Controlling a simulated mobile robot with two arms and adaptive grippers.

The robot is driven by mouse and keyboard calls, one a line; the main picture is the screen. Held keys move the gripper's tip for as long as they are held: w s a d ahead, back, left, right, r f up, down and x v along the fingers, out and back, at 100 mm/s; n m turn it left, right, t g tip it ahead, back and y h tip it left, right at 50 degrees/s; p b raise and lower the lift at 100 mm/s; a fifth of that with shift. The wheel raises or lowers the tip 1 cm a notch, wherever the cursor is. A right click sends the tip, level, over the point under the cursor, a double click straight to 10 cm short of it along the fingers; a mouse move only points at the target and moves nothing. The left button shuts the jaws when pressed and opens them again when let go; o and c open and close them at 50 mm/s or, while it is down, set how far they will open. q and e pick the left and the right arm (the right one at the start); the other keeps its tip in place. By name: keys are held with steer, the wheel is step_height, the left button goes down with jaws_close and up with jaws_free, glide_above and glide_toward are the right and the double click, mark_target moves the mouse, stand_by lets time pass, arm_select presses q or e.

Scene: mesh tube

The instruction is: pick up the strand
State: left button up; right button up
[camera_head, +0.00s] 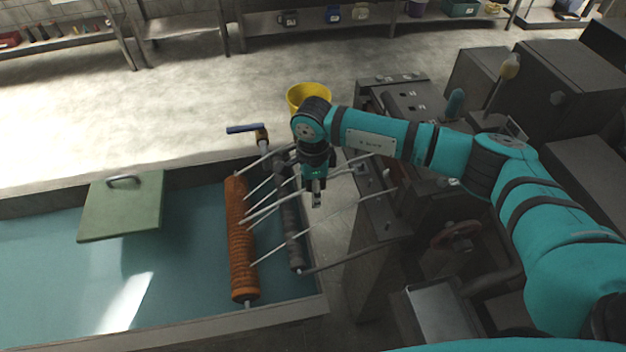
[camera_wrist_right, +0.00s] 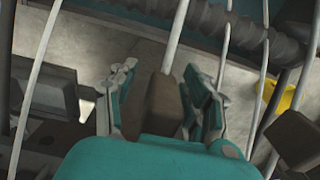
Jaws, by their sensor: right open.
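Several pale, thin strands (camera_head: 268,212) run from the orange ribbed roller (camera_head: 241,240) past a dark roller (camera_head: 290,225) toward the dark machine on the right. My right gripper (camera_head: 317,198) hangs over the strands, fingers down and open. In the right wrist view, the right gripper (camera_wrist_right: 160,70) has its two fingers apart. A pale strand (camera_wrist_right: 177,38) comes down between them to a brown block (camera_wrist_right: 164,105), which sits between the fingers with no clear grip on it. I cannot tell whether a finger touches it. My left gripper is not in view.
A teal-floored basin (camera_head: 180,275) with a green board (camera_head: 122,207) lies left. A blue-handled valve (camera_head: 245,129) and a yellow bucket (camera_head: 309,95) stand behind. A dark machine (camera_head: 400,100) crowds the right. In the wrist view, other strands (camera_wrist_right: 262,75) run close to the fingers.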

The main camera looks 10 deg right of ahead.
jaws_close()
stand_by(0.6)
steer(key=shift+r, duration=0.5)
steer(key=r, duration=0.1)
steer(key=r+p, duration=0.1)
steer(key=r, duration=0.1)
steer(key=shift+s, duration=0.3)
steer(key=s+a+r+p, duration=0.1)
steer(key=s+a+p, duration=0.15)
steer(key=s, duration=1.25)
steer(key=shift+a+r+p, duration=0.2)
steer(key=shift+r, duration=0.95)
steer(key=shift+a+r+p, duration=0.2)
steer(key=shift+r, duration=0.95)
steer(key=shift+f, duration=0.1)
